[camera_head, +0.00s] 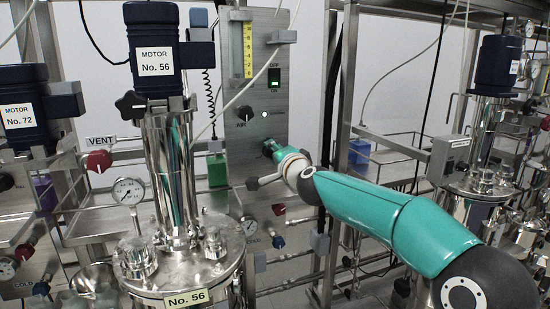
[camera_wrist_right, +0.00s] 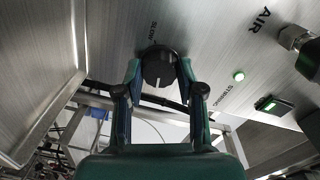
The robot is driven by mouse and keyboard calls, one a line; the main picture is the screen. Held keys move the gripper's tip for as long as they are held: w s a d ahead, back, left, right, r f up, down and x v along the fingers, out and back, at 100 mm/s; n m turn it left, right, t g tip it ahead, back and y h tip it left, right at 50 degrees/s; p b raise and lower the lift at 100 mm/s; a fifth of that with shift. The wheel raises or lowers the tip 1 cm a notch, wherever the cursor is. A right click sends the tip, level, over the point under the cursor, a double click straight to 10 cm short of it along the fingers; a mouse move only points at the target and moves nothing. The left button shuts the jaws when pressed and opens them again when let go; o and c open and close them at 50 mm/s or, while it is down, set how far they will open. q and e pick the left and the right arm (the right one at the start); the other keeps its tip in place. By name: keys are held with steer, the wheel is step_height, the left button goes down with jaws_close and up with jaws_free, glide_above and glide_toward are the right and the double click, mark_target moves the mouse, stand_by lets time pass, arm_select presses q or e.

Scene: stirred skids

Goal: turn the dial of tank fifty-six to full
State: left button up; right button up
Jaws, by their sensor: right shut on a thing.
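The tank marked No. 56 (camera_head: 185,275) stands at the left front, below the blue motor marked No. 56 (camera_head: 152,50). Its upright steel panel (camera_head: 240,135) is to its right. My right gripper (camera_head: 270,148) is at this panel, below the green light; it also shows in the wrist view (camera_wrist_right: 159,70). There it is shut on a round black dial (camera_wrist_right: 158,66), one finger on each side. The dial's white pointer mark faces the bottom of the wrist picture, away from the word SLOW. In the head view the gripper mostly hides the dial. My left gripper is not in view.
A black AIR knob (camera_head: 245,113), a lit green lamp (camera_head: 265,115) and an OFF/ON switch (camera_head: 274,76) sit above my gripper on the panel. A motor marked No. 72 (camera_head: 30,110) is at the left. Pipes and a gauge (camera_head: 128,191) crowd the tank.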

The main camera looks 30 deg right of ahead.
steer(key=m, duration=0.2)
steer(key=m+b, duration=0.1)
steer(key=m, duration=0.1)
steer(key=shift+d+f, duration=0.15)
steer(key=shift+f, duration=0.05)
steer(key=shift+f+m+y+b, duration=0.1)
steer(key=shift+m+y+b, duration=0.3)
steer(key=shift+m, duration=1.3)
steer(key=o, duration=1.1)
steer(key=shift+o, duration=0.2)
steer(key=shift+s, duration=0.15)
